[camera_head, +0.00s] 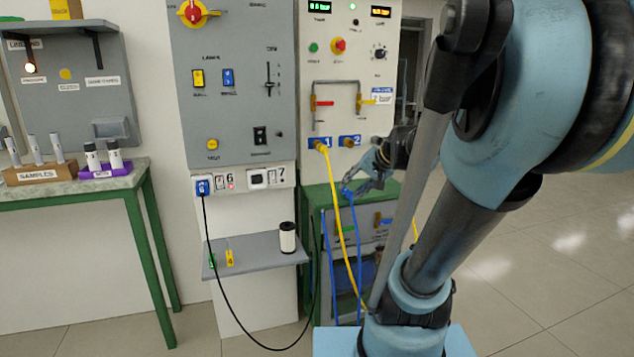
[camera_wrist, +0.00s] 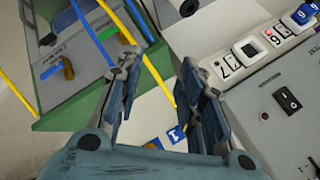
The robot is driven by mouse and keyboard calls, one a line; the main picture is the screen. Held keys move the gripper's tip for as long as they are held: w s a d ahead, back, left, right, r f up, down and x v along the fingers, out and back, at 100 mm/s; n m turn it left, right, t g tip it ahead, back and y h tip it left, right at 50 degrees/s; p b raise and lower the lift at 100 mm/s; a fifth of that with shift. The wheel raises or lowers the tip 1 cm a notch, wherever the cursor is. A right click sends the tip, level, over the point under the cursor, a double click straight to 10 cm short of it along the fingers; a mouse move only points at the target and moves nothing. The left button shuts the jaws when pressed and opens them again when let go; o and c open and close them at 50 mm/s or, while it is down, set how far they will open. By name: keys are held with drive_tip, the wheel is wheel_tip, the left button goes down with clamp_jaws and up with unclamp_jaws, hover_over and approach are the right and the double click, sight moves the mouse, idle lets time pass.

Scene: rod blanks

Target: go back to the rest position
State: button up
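My gripper (camera_head: 358,184) is in front of the white panel, low and near the green cabinet (camera_head: 318,193). In the wrist view my gripper (camera_wrist: 161,64) has its two fingers spread, with a clear gap and nothing held between them. The yellow cable (camera_head: 342,220) hangs from the port marked 1, close to the left of my gripper. A blue cable (camera_head: 357,240) runs down just below the fingers; whether it touches them I cannot tell. My arm covers much of the right side of the head view.
A grey shelf (camera_head: 262,252) holds a white cylinder with a black top (camera_head: 288,238). A black cable (camera_head: 218,285) loops below the socket panel. A green-legged table (camera_head: 75,190) with samples stands at left. Open floor (camera_head: 560,270) lies at right.

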drive_tip(key=s+d+f+n+g+h, duration=0.1)
drive_tip(key=s+d+f+g+h, duration=0.1)
drive_tip(key=s+f, duration=0.5)
drive_tip(key=s+d+f+n+g+h, duration=0.2)
drive_tip(key=s+d+f, duration=0.3)
drive_tip(key=s, duration=0.7)
wheel_tip(320, 180, down, 2)
drive_tip(key=shift+d+n+h, duration=0.3)
drive_tip(key=shift+h, duration=0.6)
